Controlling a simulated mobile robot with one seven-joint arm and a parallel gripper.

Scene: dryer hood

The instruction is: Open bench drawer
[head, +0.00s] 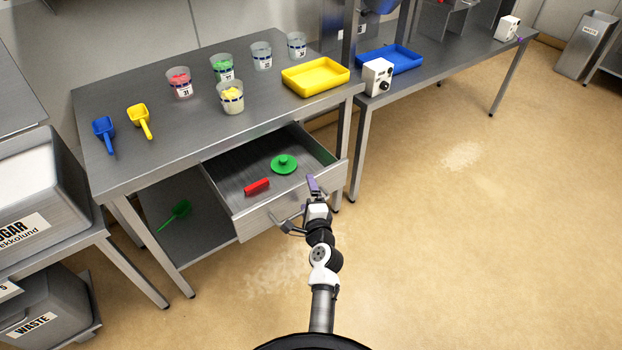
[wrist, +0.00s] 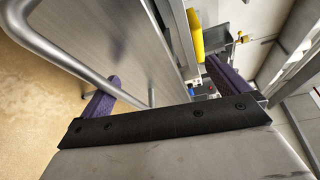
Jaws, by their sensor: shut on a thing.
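The bench drawer (head: 262,222) stands pulled out from under the steel bench (head: 130,95), its inside plainly visible. A red block-like item (head: 257,186) and a green round lid with a knob (head: 284,166) lie in it. My gripper (head: 302,207) is at the drawer front, shut on the drawer's metal handle (wrist: 62,52). In the wrist view, the purple fingers of my gripper (wrist: 157,86) stand close to the grey drawer front (wrist: 115,40), with the handle bar running between them. The exact contact is partly hidden in the head view.
On the bench stand several labelled cups, a yellow tray (head: 315,75), and blue (head: 104,131) and yellow (head: 141,118) scoops. A green scoop (head: 176,213) lies on the lower shelf. A waste bin (head: 45,310) is at lower left. The floor to the right is clear.

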